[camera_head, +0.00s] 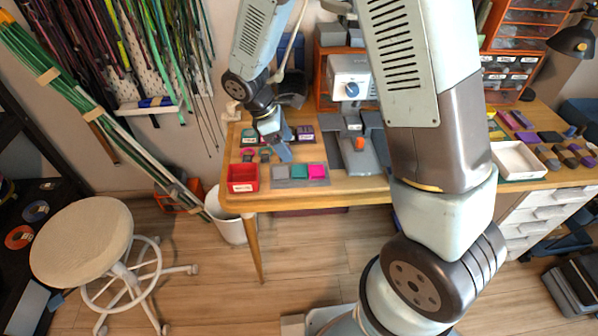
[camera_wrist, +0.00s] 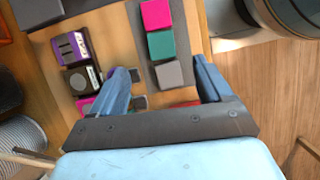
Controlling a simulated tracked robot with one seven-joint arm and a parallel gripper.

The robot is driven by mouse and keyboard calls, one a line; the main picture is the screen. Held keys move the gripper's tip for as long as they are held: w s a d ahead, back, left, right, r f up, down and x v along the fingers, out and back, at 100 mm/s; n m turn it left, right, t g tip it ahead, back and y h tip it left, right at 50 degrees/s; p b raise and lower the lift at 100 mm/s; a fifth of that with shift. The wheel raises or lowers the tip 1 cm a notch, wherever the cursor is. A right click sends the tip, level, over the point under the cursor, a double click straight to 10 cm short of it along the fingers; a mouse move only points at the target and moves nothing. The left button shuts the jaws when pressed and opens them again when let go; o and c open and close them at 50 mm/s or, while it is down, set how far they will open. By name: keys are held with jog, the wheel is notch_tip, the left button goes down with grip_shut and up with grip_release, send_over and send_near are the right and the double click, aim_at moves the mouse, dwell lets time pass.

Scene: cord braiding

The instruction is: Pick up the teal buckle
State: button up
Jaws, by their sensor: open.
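My gripper is open, with its two blue fingers apart and nothing held between them in the wrist view (camera_wrist: 160,70). In the head view my gripper (camera_head: 284,153) hangs over the left part of the table. A teal square piece (camera_wrist: 161,45) lies between a magenta one and a grey one, just beyond the fingertips. It also shows in the head view (camera_head: 300,171). Small buckle-like pieces (camera_head: 265,155) lie left of my gripper. In the wrist view my left finger partly hides these pieces. I cannot tell clearly which piece is the teal buckle.
The wooden table (camera_head: 350,187) holds a red bin (camera_head: 243,178) at its left front. Purple and black pieces (camera_wrist: 72,48) lie left of the fingers. A grey machine (camera_head: 357,150) stands to the right. A white tray (camera_head: 518,160) sits further right.

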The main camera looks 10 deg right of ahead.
aim_at(301, 170)
jog(key=shift+a+x, duration=0.1)
jog(key=shift+x, duration=2.45)
jog(key=shift+a+x, duration=0.15)
jog(key=shift+x, duration=2.4)
jog(key=shift+f, duration=0.1)
jog(key=c, duration=1.1)
jog(key=shift+r, duration=0.25)
jog(key=r, duration=0.3)
jog(key=shift+s+r, duration=0.15)
jog(key=shift+s, duration=0.15)
jog(key=s+d+r, duration=0.1)
jog(key=s+r, duration=0.8)
jog(key=s, duration=0.4)
jog(key=shift+s+d, duration=0.15)
jog(key=shift+s, duration=0.1)
